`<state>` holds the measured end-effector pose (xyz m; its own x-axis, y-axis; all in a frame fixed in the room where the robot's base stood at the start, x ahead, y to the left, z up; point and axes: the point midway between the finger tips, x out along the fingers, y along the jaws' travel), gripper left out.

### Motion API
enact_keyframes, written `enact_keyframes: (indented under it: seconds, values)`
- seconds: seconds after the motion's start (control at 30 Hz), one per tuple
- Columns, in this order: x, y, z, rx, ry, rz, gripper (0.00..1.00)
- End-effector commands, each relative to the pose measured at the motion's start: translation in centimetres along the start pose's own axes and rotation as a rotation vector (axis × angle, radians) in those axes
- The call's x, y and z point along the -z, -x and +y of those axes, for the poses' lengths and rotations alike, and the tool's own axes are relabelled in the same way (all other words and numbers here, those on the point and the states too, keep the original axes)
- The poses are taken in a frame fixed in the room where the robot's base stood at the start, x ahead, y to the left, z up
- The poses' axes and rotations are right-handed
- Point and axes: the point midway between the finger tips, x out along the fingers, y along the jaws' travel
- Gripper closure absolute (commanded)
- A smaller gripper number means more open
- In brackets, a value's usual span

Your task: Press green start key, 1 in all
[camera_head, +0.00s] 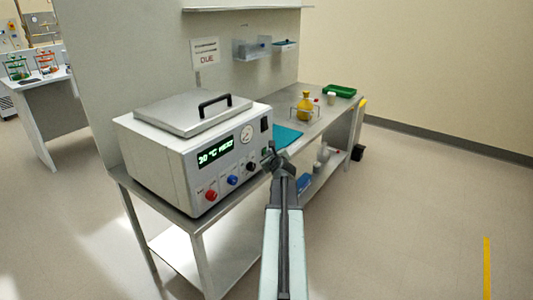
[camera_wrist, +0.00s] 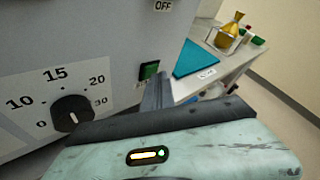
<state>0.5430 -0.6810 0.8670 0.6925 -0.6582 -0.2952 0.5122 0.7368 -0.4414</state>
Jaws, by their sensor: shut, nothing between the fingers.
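The green start key (camera_wrist: 149,70) shows in the wrist view as a small green key in a dark frame on the front panel of the grey-white heater box (camera_head: 165,160). My gripper (camera_wrist: 157,88) is shut and empty, its tips just below and right of the key. I cannot tell whether they touch it. In the head view my gripper (camera_head: 268,152) is at the right end of the panel and hides the key.
The panel has a red knob (camera_head: 211,195), a blue knob (camera_head: 232,180) and a black dial (camera_wrist: 72,113). The floor at right is clear.

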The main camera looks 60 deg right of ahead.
Motion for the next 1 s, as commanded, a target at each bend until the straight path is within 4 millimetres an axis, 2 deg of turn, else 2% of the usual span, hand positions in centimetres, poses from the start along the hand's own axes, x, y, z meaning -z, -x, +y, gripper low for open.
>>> enact_keyframes:
  seconds: [0.3,0.67,1.0]
  values:
    - [0.8,1.1,-0.8,0.000,0.000,0.000,1.00]
    - [1.0,1.4,-1.0,0.000,-0.001,0.001,1.00]
    - [2.7,3.8,-2.7,0.001,-0.001,0.001,1.00]
